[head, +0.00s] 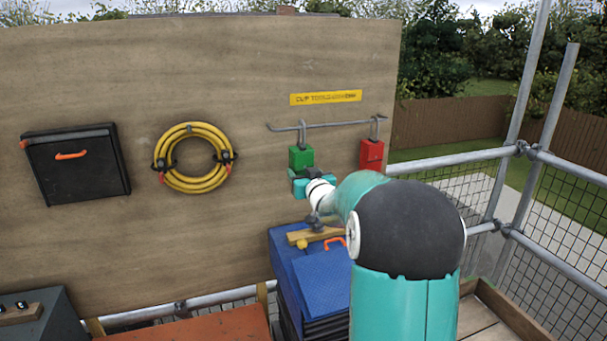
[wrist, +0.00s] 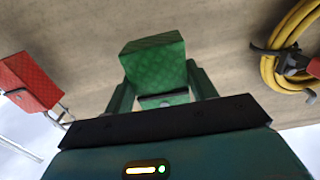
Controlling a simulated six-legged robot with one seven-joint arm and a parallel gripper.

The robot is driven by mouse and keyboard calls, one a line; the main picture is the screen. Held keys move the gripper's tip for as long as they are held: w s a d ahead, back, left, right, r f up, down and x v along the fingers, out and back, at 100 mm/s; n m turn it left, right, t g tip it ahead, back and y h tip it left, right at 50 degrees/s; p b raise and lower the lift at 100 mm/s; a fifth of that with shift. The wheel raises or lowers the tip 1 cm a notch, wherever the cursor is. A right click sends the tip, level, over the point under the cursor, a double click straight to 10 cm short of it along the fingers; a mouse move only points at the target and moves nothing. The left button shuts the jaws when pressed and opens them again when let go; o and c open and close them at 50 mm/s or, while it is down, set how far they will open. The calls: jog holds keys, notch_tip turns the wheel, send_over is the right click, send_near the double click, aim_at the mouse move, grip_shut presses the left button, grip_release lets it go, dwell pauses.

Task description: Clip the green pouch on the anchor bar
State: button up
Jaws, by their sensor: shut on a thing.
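The green pouch (head: 301,157) is upright below the left part of the grey anchor bar (head: 335,125) on the plywood wall. Its grey clip (head: 302,131) reaches up to the bar and appears to loop over it; I cannot tell whether the bar bears its weight. My gripper (head: 301,180) is shut on the lower part of the pouch. In the wrist view the green pouch (wrist: 154,62) sits between both fingers, and its clip is hidden.
A red pouch (head: 371,154) hangs from the bar's right part. A yellow sign (head: 326,97) is above. A coiled yellow hose (head: 176,183) and a black case (head: 76,177) are on the wall to the left. Blue cases (head: 302,290) stand below my gripper.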

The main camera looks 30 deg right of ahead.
jog(key=shift+w, duration=0.1)
jog(key=shift+w+d, duration=0.15)
jog(key=shift+w, duration=0.45)
jog(key=shift+w+d, duration=0.1)
jog(key=shift+w, duration=0.1)
